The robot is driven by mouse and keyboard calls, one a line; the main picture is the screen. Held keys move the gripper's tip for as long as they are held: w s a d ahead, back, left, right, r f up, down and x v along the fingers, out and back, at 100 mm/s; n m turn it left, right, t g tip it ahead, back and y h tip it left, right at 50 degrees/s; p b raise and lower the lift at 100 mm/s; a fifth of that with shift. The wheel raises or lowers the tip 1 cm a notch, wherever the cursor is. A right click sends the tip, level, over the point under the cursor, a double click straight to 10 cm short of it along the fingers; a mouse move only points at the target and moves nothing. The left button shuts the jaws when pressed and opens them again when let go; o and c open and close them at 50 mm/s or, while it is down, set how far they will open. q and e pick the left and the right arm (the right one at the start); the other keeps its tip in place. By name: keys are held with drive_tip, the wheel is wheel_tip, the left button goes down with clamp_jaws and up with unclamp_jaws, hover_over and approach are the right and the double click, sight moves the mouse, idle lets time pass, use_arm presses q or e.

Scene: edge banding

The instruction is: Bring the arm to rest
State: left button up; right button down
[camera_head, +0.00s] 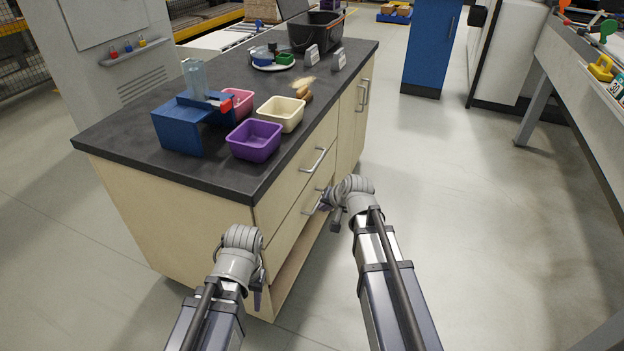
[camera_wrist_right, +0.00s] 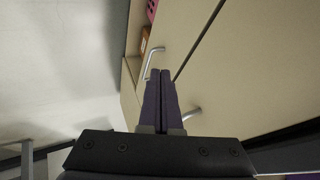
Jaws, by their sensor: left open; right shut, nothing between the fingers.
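My left arm comes in at the bottom left of the head view, and its gripper (camera_head: 258,298) hangs low beside the counter's near corner. Only a dark part of it shows past the wrist; no object is seen in it. My right gripper (camera_head: 328,204) is in front of the drawer fronts, near a drawer handle (camera_head: 315,201). In the right wrist view the right gripper's two purple-grey fingers (camera_wrist_right: 161,73) are together with nothing between them. I cannot tell whether they touch the cabinet.
The dark-topped counter (camera_head: 215,177) holds a purple bin (camera_head: 255,140), a cream bin (camera_head: 281,113), a pink bin (camera_head: 240,101), a blue stand (camera_head: 180,130) and a black crate (camera_head: 316,31). Another handle (camera_head: 314,160) juts out above. Floor right of my right arm is clear.

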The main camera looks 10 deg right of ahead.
drive_tip(key=s+a+r+n+g+h+p, duration=0.1)
drive_tip(key=s+a+r+n+g+p, duration=0.2)
drive_tip(key=s+a+r+p, duration=0.3)
drive_tip(key=s+a+r+n+g+h+p, duration=0.2)
drive_tip(key=s+a+r+n+g+p, duration=0.2)
drive_tip(key=s+r+p, duration=1.1)
drive_tip(key=s+a+n+p, duration=0.2)
drive_tip(key=p, duration=0.3)
drive_tip(key=shift+s+a+r+h, duration=0.15)
drive_tip(key=shift+a+r+h, duration=0.05)
drive_tip(key=shift+r+h, duration=0.1)
